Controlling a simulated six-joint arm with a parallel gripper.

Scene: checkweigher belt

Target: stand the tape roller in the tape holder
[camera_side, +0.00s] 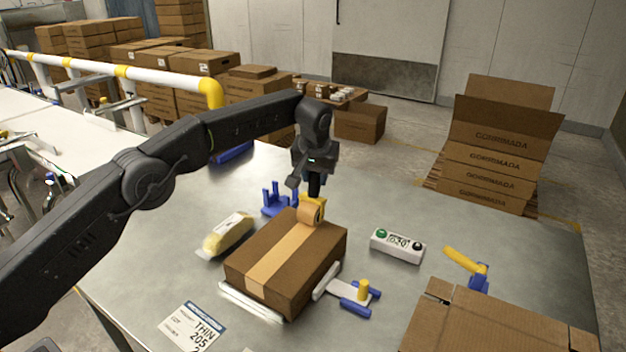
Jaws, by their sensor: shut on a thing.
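The tape roller (312,208), yellow with a tan roll, is at the far edge of the brown carton's top. My gripper (314,192) points down and is shut on the roller from above. The fingertips are small and partly hidden by the roller. A blue upright-pronged stand (275,199), which looks like the tape holder, sits on the table just left of the roller and behind the carton. No roller is in it. I cannot tell whether the roller touches the carton.
The carton (265,270) has a tape strip along its top. A yellow-topped pack (228,235) lies left of it. A blue tool with a yellow knob (358,293), a button box (397,245) and a yellow-handled blue item (468,265) stand right.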

